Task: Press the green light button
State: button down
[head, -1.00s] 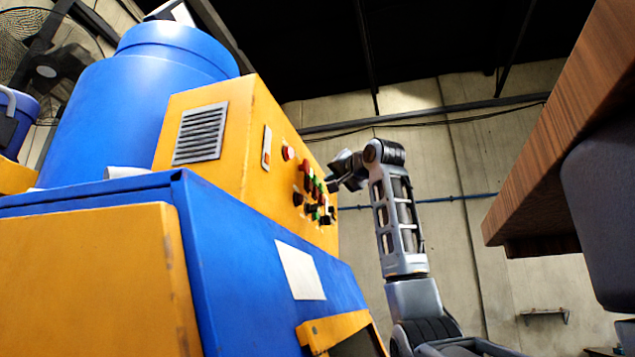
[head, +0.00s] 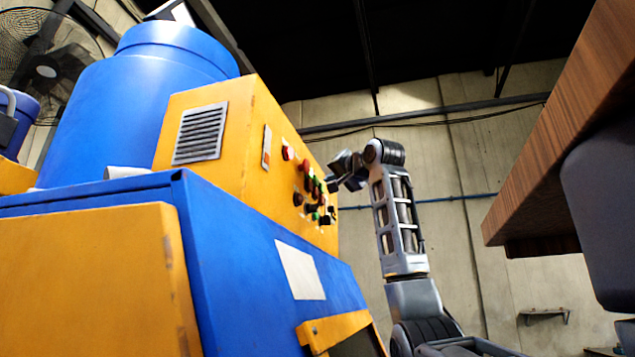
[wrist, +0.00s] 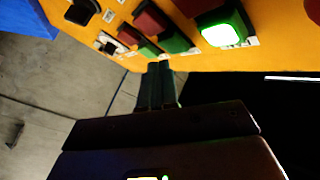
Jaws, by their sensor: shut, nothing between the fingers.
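The green light button (wrist: 222,35) glows bright in the wrist view, set in the orange control panel (wrist: 265,50). My gripper (wrist: 159,68) is shut and empty, its fingertips close to the panel's edge. The lit button is above and right of the fingertips in the wrist view, apart from them in the picture. A darker green button (wrist: 175,43) sits nearer the tips; I cannot tell whether the tips touch anything. In the head view my gripper (head: 332,184) is at the right side of the panel, partly over the buttons.
Red buttons (wrist: 150,20) and black knobs (wrist: 83,10) crowd the panel beside the green ones. The blue machine body (head: 225,260) lies below the panel. A wooden tabletop (head: 570,130) overhangs at the right. There is free room between it and my arm.

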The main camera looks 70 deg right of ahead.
jog(key=shift+w, duration=0.15)
jog(key=shift+w, duration=0.3)
jog(key=shift+w+a, duration=0.1)
jog(key=shift+w, duration=0.35)
dwell(1.0)
jog(key=shift+s, duration=0.85)
jog(key=shift+s, duration=0.1)
jog(key=s, duration=0.5)
jog(key=shift+d+b, duration=0.3)
jog(key=shift+b, duration=0.05)
dwell(0.9)
